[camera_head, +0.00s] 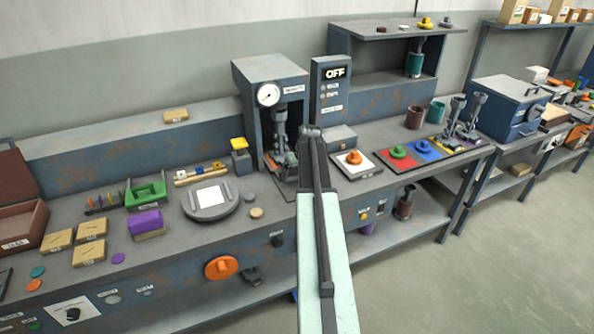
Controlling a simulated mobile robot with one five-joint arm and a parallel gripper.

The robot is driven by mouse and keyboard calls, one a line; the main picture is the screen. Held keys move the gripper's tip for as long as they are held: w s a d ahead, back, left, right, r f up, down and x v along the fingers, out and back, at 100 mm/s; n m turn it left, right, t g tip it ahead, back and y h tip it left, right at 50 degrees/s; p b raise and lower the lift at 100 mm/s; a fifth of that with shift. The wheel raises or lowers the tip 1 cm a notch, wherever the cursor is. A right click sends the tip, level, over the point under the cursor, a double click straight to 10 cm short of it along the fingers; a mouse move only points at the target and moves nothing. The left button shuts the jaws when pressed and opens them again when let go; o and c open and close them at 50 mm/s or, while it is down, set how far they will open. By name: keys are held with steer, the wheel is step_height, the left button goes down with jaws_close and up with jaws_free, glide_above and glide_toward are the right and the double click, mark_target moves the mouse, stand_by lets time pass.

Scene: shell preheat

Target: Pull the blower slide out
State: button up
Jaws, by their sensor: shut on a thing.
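My arm reaches up from the bottom of the picture to the front of the machine (270,72) with a round gauge. My gripper (310,133) is at the arm's far end, just right of the machine's opening and below the panel marked OFF (334,73). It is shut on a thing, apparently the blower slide. The fingertips and the grip are mostly hidden behind my arm. I cannot tell how far out the slide stands. Dark metal parts with a little orange (287,159) show in the machine's opening, left of my gripper.
The bench is crowded. A round plate (209,203) and a green tray (146,195) stand left. An orange handwheel (221,268) is on the bench front. Open floor lies right.

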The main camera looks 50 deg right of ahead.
steer(key=s+a, duration=0.3)
steer(key=s, duration=0.5)
steer(key=s+a, duration=0.3)
steer(key=s, duration=0.4)
steer(key=shift+s, duration=0.35)
steer(key=shift+a, duration=0.1)
steer(key=o, duration=1.8)
steer(key=p+v, duration=0.7)
steer(key=shift+s+r, duration=0.15)
steer(key=shift+r, duration=0.2)
